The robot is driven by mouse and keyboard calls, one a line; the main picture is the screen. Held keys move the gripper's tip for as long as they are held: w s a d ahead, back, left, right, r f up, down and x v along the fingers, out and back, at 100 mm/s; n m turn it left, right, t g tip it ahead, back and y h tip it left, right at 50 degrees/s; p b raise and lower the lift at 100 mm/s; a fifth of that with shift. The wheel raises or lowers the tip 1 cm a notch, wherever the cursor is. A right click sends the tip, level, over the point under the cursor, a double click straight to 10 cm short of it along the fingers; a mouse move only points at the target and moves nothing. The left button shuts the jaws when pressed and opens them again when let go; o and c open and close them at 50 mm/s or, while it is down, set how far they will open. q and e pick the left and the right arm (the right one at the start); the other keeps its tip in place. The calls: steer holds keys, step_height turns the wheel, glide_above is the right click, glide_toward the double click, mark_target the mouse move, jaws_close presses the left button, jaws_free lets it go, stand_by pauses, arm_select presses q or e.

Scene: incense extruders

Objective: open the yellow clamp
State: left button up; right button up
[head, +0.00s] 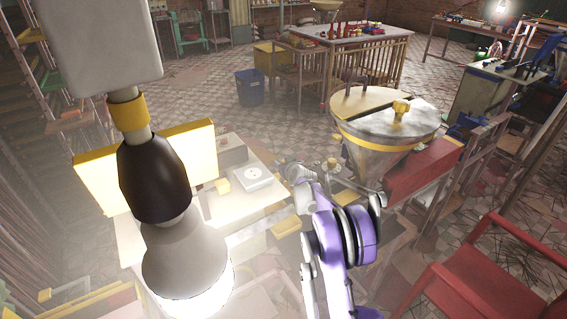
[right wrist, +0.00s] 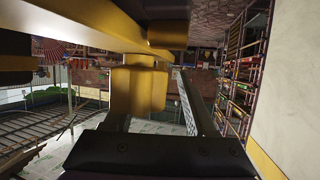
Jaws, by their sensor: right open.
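In the right wrist view a yellow part (right wrist: 145,88), which looks like the yellow clamp, stands in front of my right gripper (right wrist: 154,100). A yellow bar runs above it. My right gripper's jaws are apart, with the yellow part between or just beyond them; I cannot tell whether they touch it. In the head view my purple right arm reaches up from the bottom, with the right gripper (head: 303,184) near the extruder's metal hopper (head: 385,136). I cannot clearly pick out the clamp there. My left gripper is not in view.
A hanging lamp (head: 153,170) blocks the left of the head view. A pale worktable (head: 262,198) with a white device (head: 252,178) stands left of the gripper. A red chair (head: 490,265) is at the right. The tiled floor behind has free room.

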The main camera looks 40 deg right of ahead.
jaws_close()
stand_by(1.4)
